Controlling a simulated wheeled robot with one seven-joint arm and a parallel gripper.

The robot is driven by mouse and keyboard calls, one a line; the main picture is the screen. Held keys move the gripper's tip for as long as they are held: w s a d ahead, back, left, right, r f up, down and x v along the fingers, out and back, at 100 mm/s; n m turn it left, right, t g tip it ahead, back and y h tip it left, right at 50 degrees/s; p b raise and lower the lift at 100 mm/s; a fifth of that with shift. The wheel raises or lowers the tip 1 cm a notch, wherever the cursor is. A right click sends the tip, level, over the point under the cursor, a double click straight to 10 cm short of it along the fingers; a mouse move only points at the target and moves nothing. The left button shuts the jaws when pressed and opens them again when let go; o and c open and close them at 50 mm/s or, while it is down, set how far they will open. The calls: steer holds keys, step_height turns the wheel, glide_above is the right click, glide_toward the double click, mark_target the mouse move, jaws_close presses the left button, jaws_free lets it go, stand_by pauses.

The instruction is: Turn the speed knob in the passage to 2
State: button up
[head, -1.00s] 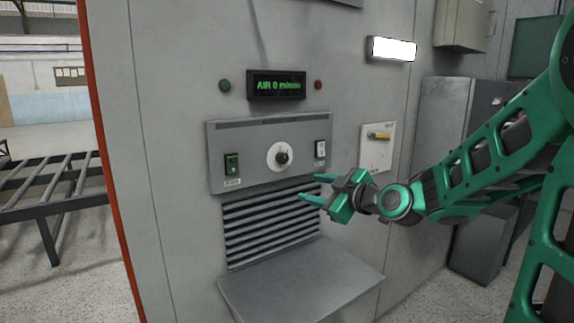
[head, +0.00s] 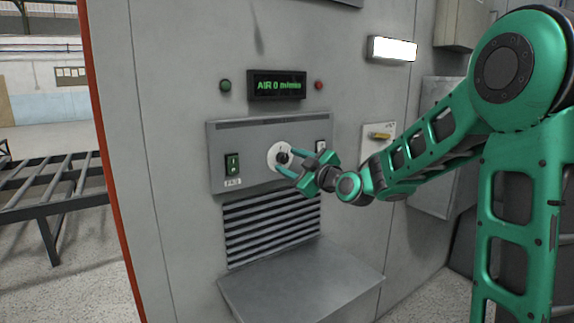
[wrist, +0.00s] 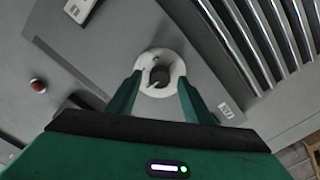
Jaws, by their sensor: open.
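The speed knob (head: 283,158) is a small dark knob on a round white dial (head: 272,155) in the middle of the grey control panel (head: 258,182). In the wrist view the dark knob (wrist: 159,75) sits on its white dial (wrist: 147,88), between and just beyond my fingertips. My gripper (head: 284,160) is open, its two green fingers pointing at the dial. In the wrist view the fingers (wrist: 158,85) stand on either side of the knob; I cannot tell whether they touch it. The green display (head: 277,86) above reads AIR 0, its unit blurred. The dial markings are too small to read.
A green rocker switch (head: 232,163) is left of the dial and a white switch (head: 321,147) right of it, close to my gripper. Below are a slatted vent (head: 268,228) and a protruding grey shelf (head: 300,283). A yellow-handled switch (head: 381,136) is farther right.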

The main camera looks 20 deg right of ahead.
steer(key=shift+w+a, duration=0.15)
steer(key=shift+w, duration=0.2)
steer(key=shift+c, duration=0.3)
steer(key=c, duration=1)
